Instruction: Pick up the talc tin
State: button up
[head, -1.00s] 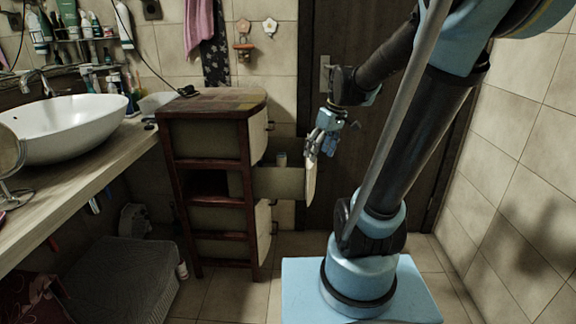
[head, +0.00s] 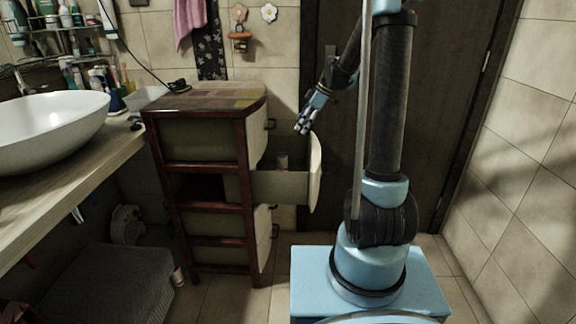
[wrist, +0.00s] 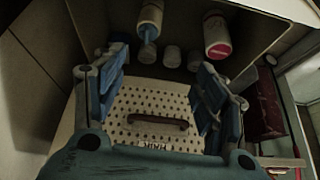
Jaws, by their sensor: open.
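My gripper (head: 302,130) is open and empty, pointing down above the pulled-out drawer (head: 285,188) of the wooden cabinet. In the wrist view its fingers (wrist: 160,68) spread to left and right. Between and below them lies a pale perforated piece with a brown handle (wrist: 158,122) and partly hidden lettering. I cannot tell surely which is the talc tin. A small pale cylinder (head: 283,159) shows in the drawer in the head view.
The drawer walls enclose the items. The cabinet top (head: 215,97) is left of my gripper, with a dark object (head: 179,86) on it. A dark door (head: 335,200) stands behind. A sink (head: 45,128) and counter are at far left.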

jog(key=w, duration=0.2)
send_near(282, 153)
jog(key=x, duration=0.5)
jog(key=shift+n, duration=0.3)
jog(key=shift+x, duration=2.65)
jog(key=shift+w+d, duration=0.15)
jog(key=shift+w, duration=0.1)
grip_shut()
